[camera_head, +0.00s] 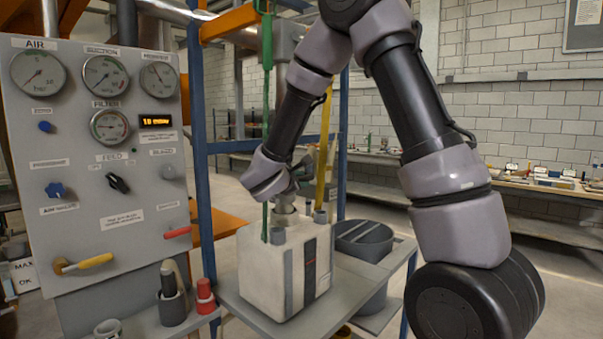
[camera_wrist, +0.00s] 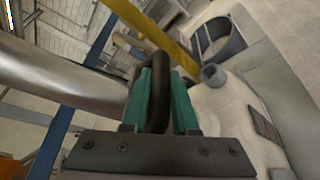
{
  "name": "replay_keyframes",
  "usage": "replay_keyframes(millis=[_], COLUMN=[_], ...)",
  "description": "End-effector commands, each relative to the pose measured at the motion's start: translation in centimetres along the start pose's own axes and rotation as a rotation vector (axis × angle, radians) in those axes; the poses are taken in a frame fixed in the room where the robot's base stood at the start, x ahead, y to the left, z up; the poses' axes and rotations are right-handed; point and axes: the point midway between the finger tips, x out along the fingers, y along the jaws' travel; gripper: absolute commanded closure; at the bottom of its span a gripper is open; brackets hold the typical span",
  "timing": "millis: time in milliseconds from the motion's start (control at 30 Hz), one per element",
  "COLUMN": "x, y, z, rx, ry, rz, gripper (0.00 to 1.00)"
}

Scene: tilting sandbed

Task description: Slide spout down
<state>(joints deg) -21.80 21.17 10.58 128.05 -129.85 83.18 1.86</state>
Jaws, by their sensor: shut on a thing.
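The spout (camera_head: 284,60) is a grey metal vertical pipe above a white block-shaped bag (camera_head: 262,265). Its lower end (camera_head: 284,204) meets or sits just above the bag's top; I cannot tell which. In the wrist view the smooth metal pipe (camera_wrist: 60,80) lies at the left, and the bag's pale top (camera_wrist: 235,110) at the right. My gripper (camera_wrist: 162,80) has green fingers shut on a dark curved handle (camera_wrist: 158,100) beside the pipe. In the head view my gripper (camera_head: 298,178) is beside the pipe, just above the bag, with its fingers partly hidden by my wrist.
A grey panel (camera_head: 100,215) with gauges, knobs and levers stands at the left. Blue frame posts (camera_head: 200,150) and green and yellow straps (camera_head: 324,150) stand close around the spout. A dark grey round bin (camera_head: 364,240) is right of the bag on the grey table (camera_head: 262,325).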

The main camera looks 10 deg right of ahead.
Motion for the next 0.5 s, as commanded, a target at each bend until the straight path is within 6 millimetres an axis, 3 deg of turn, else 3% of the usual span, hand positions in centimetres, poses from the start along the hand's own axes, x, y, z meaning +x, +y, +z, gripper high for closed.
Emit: replay_keyframes(millis=[133, 167, 200, 500], x=[-0.04, -0.04, -0.04, -0.05], y=[0.01, 0.01, 0.02, 0.06], z=[-0.01, -0.01, 0.00, 0.02], rx=[-0.001, -0.001, -0.001, 0.000], ry=[0.001, 0.001, 0.001, 0.001], rz=[0.000, 0.000, 0.000, 0.000], gripper=[1.00, 0.61, 0.46, 0.43])
